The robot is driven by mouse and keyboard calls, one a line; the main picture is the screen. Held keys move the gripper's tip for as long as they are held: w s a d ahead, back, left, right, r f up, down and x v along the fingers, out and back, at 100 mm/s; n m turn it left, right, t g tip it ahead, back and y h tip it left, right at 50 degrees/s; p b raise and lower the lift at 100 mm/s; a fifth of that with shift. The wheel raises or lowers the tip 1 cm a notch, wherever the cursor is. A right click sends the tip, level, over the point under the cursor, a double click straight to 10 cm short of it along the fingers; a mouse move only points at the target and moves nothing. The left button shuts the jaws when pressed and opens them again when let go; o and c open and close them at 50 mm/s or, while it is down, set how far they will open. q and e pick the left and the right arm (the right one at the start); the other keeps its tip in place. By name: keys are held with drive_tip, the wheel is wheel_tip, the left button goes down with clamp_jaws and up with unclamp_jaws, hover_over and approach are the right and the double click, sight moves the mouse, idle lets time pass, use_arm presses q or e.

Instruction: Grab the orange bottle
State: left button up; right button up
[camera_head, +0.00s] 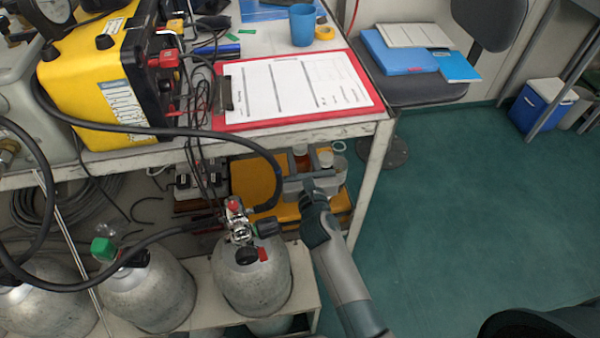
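The orange bottle (302,162) stands under the workbench, with a pale cap and orange body; its lower part is hidden behind my gripper. My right gripper (301,172) reaches in from the lower right, under the bench's front edge. Its grey fingers look spread apart at the near side of the bottle. I cannot tell whether they touch it. A second capped bottle (325,158) stands close on the right. My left gripper is not in view.
The workbench edge (340,132) and its leg (370,190) are close to my arm. A black hose (270,165) hangs just left of the gripper. A grey cylinder (250,280) with a valve stands in front. The green floor at right is mostly clear.

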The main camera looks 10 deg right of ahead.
clamp_jaws()
drive_tip(key=shift+r, duration=0.1)
idle(1.3)
